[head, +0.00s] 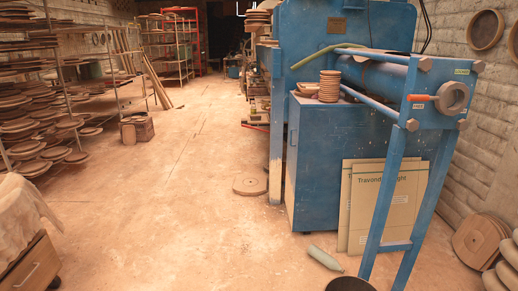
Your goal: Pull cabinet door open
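A blue cabinet (318,165) stands on the floor right of centre in the head view, under the blue press. Its left face is narrow and seen at a steep angle, with what looks like a small handle (293,137) near the upper part. No open gap shows on the cabinet, and I cannot clearly make out the door's outline. Cardboard sheets (385,205) lean against its front face, and stacked round discs (329,87) stand on top. Neither of my grippers is in view.
The press's blue leg frame (383,200) stands in front of the cabinet at right. A greenish bottle (325,258) lies on the floor before it. A flat disc (250,186) lies left of the cabinet. Shelves (25,110) line the left; the middle floor is clear.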

